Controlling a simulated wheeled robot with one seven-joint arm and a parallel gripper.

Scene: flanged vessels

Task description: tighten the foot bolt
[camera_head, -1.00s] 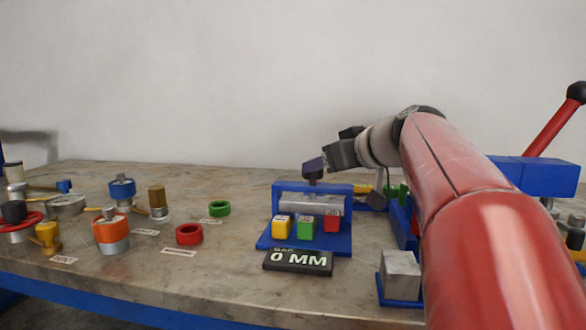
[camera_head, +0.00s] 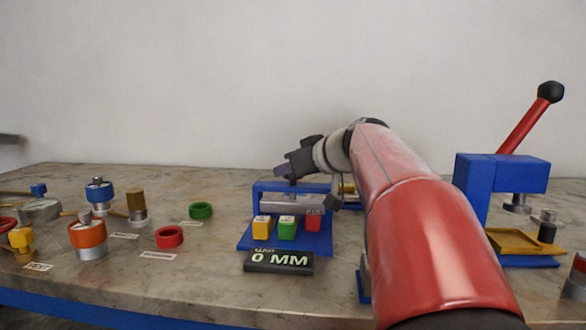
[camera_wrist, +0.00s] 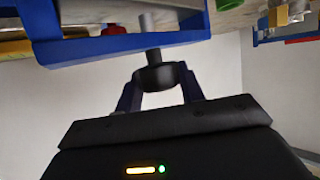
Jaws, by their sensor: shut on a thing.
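My gripper (camera_head: 283,171) is at the top bar of a blue frame fixture (camera_head: 257,200) in the middle of the bench. In the wrist view my gripper (camera_wrist: 158,95) has its two fingers shut on a dark round knob (camera_wrist: 157,76). A dark stem and a grey metal rod (camera_wrist: 148,22) run from the knob into the blue fixture (camera_wrist: 100,46). In the head view the fingers hide the knob. A grey cylinder (camera_head: 285,204) lies across the fixture under the bar. I cannot tell whether the knob is the foot bolt.
A black "0 MM" sign (camera_head: 278,261) stands before the fixture, with yellow (camera_head: 262,228), green (camera_head: 287,229) and red (camera_head: 313,222) blocks behind it. A blue press (camera_head: 505,175) with a red lever stands right. Flanged vessels, such as an orange-banded one (camera_head: 87,234), and loose rings fill the left.

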